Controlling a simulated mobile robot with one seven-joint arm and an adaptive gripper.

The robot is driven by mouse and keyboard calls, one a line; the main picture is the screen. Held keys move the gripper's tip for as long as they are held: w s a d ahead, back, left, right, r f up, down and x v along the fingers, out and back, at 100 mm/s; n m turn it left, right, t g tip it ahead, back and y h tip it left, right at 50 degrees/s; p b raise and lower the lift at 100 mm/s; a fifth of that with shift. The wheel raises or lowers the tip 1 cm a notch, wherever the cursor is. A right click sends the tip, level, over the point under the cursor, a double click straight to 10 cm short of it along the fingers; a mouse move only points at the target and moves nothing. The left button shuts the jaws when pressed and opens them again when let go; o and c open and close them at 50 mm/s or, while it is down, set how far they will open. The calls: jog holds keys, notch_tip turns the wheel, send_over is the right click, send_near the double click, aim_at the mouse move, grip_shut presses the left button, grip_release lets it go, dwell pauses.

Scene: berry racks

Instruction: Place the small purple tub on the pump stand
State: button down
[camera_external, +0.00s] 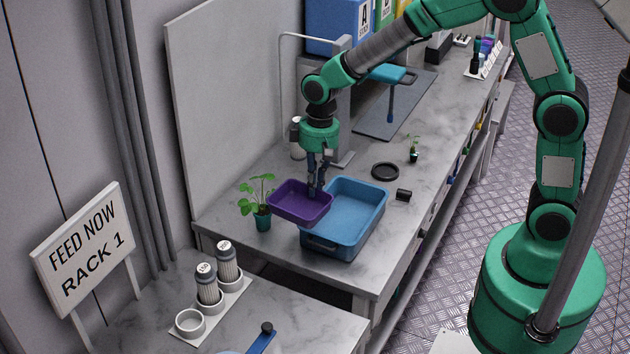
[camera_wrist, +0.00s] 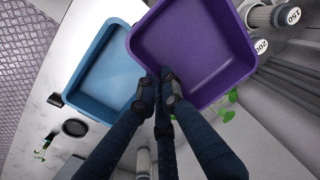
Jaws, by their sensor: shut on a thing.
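The small purple tub (camera_external: 300,203) is empty and hangs from my gripper (camera_external: 316,194), which is shut on its rim. It looks raised above the counter, overlapping the left edge of a larger blue tub (camera_external: 345,232). In the wrist view the purple tub (camera_wrist: 190,50) fills the upper right, with my fingertips (camera_wrist: 160,88) at its near rim. The blue tub (camera_wrist: 107,70) lies beside and below it. A grey upright with a thin curved pipe (camera_external: 337,100) stands behind my gripper; I cannot tell whether this is the pump stand.
A potted plant (camera_external: 263,217) stands close to the purple tub's left. Labelled bottles (camera_external: 228,264) stand front left.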

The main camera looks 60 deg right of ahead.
jog(key=s+a+f+b, duration=0.1)
jog(key=s+a, duration=0.2)
jog(key=s, duration=0.6)
jog(key=s+a+f+n+b, duration=0.15)
jog(key=s+a, duration=0.25)
jog(key=s, duration=0.4)
jog(key=s+a+f+b, duration=0.2)
jog(key=s+a, duration=0.1)
jog(key=s, duration=0.6)
notch_tip(320, 180, down, 15)
jog(key=shift+w, duration=0.4)
jog(key=shift+r, duration=0.1)
jog(key=shift+w, duration=0.1)
jog(key=b, duration=0.2)
send_over(320, 319)
jog(key=shift+d+f, duration=0.35)
jog(key=shift+f, duration=0.4)
jog(key=shift+f+b, duration=0.35)
jog(key=shift+f, duration=1.4)
jog(key=shift+f, duration=0.1)
